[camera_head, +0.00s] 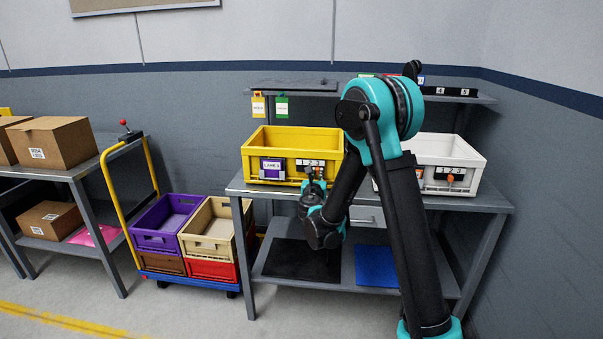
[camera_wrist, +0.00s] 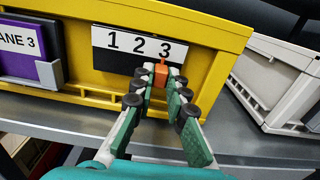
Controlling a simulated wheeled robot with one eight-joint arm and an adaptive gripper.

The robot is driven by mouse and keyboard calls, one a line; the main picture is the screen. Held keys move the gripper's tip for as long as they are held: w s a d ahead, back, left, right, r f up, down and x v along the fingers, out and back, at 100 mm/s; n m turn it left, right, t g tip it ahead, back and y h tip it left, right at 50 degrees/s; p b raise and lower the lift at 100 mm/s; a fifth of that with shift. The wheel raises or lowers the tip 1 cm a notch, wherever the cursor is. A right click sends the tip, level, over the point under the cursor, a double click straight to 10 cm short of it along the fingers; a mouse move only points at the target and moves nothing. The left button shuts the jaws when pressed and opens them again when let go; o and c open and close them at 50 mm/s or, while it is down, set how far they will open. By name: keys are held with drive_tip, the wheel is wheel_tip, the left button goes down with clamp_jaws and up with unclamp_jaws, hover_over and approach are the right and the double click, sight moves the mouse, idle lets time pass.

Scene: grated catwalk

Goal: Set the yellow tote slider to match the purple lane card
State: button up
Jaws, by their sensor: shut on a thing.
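The yellow tote (camera_head: 290,137) stands on the workbench; its front fills much of the wrist view (camera_wrist: 215,45). The purple lane card (camera_head: 271,168) is on the front's left part and reads "LANE 3" in the wrist view (camera_wrist: 47,72). Right of it is a black slider panel with a white strip marked 1, 2, 3 (camera_wrist: 138,43). The orange slider knob (camera_wrist: 161,74) sits below the 3. My gripper (camera_wrist: 161,80) is shut on the knob, one finger on each side. The fingers hide the knob's lower part.
A white tote (camera_head: 452,150) with its own slider stands to the right on the bench (camera_head: 480,203). A shelf (camera_head: 290,88) with hanging yellow and green tags is behind. A cart (camera_head: 190,285) with coloured crates stands at the left.

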drive_tip(key=o, duration=0.6)
drive_tip(key=shift+s, duration=0.2)
drive_tip(key=s, duration=0.6)
drive_tip(key=shift+s+a, duration=0.15)
drive_tip(key=shift+s, duration=0.2)
